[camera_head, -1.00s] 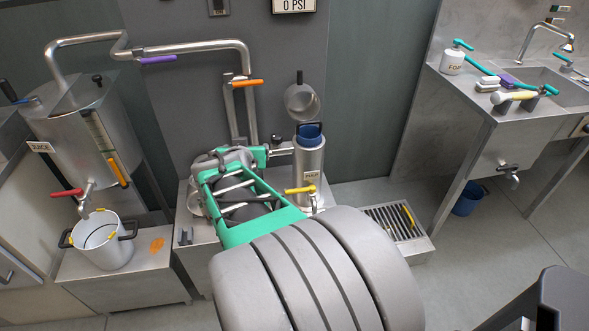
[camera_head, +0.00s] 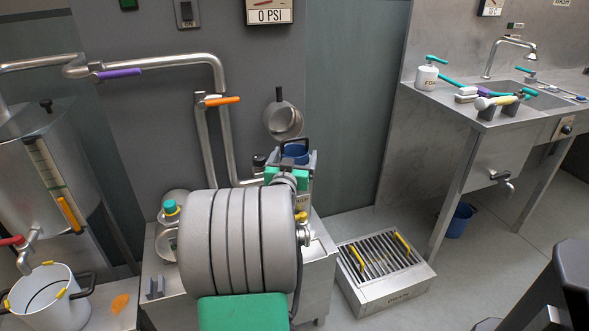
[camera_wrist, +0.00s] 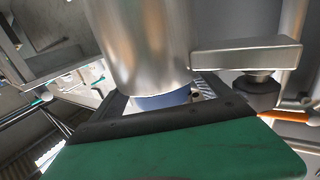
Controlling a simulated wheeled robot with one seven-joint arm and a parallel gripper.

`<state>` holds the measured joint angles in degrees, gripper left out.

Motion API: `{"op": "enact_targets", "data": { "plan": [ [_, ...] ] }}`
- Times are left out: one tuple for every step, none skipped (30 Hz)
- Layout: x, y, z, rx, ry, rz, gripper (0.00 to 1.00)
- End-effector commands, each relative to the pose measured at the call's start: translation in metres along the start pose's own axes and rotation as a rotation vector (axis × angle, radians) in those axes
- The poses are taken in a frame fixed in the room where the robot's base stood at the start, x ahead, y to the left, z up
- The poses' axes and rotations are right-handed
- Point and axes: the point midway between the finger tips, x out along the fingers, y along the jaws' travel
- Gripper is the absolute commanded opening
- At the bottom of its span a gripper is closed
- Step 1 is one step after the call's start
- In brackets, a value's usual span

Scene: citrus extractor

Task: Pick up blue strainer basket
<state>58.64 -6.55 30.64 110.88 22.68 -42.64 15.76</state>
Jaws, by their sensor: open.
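The blue strainer basket (camera_head: 296,151) sits at the top of the upright steel canister. Its blue rim and dark handle show above my gripper in the head view. My gripper (camera_head: 288,174), with green pads, is open at the canister's upper part, and my grey arm hides most of the canister. In the wrist view, the steel canister (camera_wrist: 145,45) fills the upper middle, with a strip of the blue basket (camera_wrist: 163,100) at its end, close to a dark bar of my gripper. I cannot tell whether the gripper touches the basket.
A pipe with an orange handle (camera_head: 222,100) runs at the left. A slatted floor grate (camera_head: 385,262) lies at the right, before a sink table (camera_head: 478,124). A white pot (camera_head: 48,300) stands at the lower left.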

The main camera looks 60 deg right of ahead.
Motion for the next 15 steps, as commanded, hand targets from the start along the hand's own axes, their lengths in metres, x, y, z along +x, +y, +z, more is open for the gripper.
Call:
{"op": "enact_targets", "data": {
  "plan": [
    [0.0011, -0.0002, -0.0002, 0.0, 0.0, 0.0, 0.88],
    [0.001, -0.0004, -0.0004, 0.0, 0.001, -0.001, 0.88],
    [0.0007, -0.0006, -0.0006, 0.0, 0.001, -0.001, 0.88],
    [0.0006, -0.0007, -0.0006, 0.0, 0.001, -0.001, 0.88],
    [0.0006, -0.0008, -0.0005, 0.0, 0.001, -0.001, 0.88],
    [0.0005, -0.0009, -0.0005, 0.0, 0.0, -0.002, 0.86],
    [0.0004, -0.0009, -0.0005, 0.0, 0.0, -0.002, 0.83],
    [0.0004, -0.001, -0.0005, 0.0, 0.0, -0.002, 0.81],
    [0.0003, -0.001, -0.0005, 0.0, 0.0, -0.002, 0.78],
    [0.0003, -0.001, -0.0005, 0.0, 0.0, -0.002, 0.75],
    [0.0003, -0.0011, -0.0005, 0.0, 0.0, -0.002, 0.73],
    [0.0003, -0.0011, -0.0005, 0.0, 0.0, -0.002, 0.7],
    [0.0002, -0.0011, -0.0005, 0.001, 0.0, -0.002, 0.67],
    [0.0002, -0.0011, -0.0005, 0.001, 0.0, -0.002, 0.65],
    [0.0002, -0.0012, -0.0005, 0.001, 0.0, -0.002, 0.61]
  ]
}}
